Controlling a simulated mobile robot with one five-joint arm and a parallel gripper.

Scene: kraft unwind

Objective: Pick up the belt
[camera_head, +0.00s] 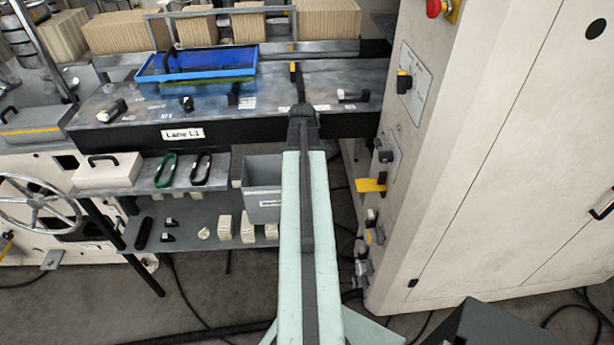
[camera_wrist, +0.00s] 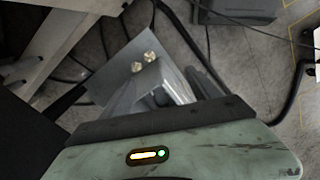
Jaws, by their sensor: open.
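Two belt loops lie side by side on the upper side shelf in the head view: a green belt (camera_head: 166,170) and a black belt (camera_head: 201,169). Which of them the task means, I cannot tell. My gripper (camera_wrist: 170,85) shows in the wrist view as grey jaws, open, over the floor, with no belt between them. In the head view my pale green arm reaches forward, to the right of the belts, and my jaws cannot be made out there. No belt shows in the wrist view.
A white case (camera_head: 108,170) lies left of the belts on the shelf (camera_head: 218,167). A grey bin (camera_head: 262,188) stands right of it. Several small parts lie on the lower shelf. A blue tray (camera_head: 210,65) rests on the bench above. A tall cabinet (camera_head: 470,150) blocks the right.

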